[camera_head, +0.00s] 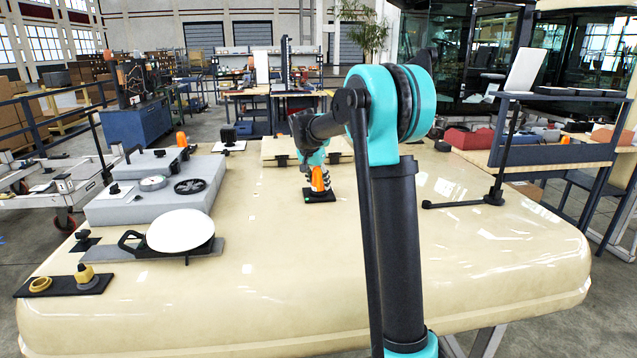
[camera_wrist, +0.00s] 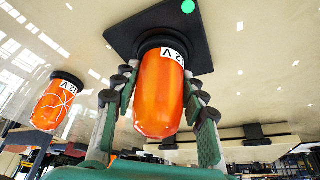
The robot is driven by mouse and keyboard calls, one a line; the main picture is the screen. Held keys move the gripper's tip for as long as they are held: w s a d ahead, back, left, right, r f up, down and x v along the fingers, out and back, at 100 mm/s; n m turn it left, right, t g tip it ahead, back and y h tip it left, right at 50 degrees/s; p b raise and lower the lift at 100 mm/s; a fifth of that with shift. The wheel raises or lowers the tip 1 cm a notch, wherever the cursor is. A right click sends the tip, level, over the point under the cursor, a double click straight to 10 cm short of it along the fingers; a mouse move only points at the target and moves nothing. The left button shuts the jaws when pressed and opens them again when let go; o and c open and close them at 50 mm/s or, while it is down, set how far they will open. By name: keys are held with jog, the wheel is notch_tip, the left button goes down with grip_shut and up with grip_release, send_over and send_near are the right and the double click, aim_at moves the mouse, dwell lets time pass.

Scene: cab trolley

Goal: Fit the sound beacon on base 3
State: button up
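An orange beacon (camera_head: 320,196) with a black collar stands upright on a black square plate (camera_head: 309,195) on the cream roof. In the wrist view, which is upside down, this beacon (camera_wrist: 160,95) has a white label with a V, and no crack shows. Its plate (camera_wrist: 122,35) bears a green dot. My gripper (camera_wrist: 158,92) has its fingers on both sides of the beacon, very close to it; contact is unclear. A second orange beacon (camera_wrist: 50,105) has white crack-like lines. An orange beacon (camera_head: 181,139) stands at the back left in the head view. I read no base number.
A grey raised unit (camera_head: 150,205) with a gauge and handwheel stands on the roof at left. A white disc (camera_head: 180,230) is in front of it. A black plate (camera_head: 62,287) with yellow fittings lies front left. A black rod stand (camera_head: 493,195) is at right. The front middle of the roof is clear.

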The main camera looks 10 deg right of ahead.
jog(key=o, duration=0.5)
jog(key=shift+o, duration=0.2)
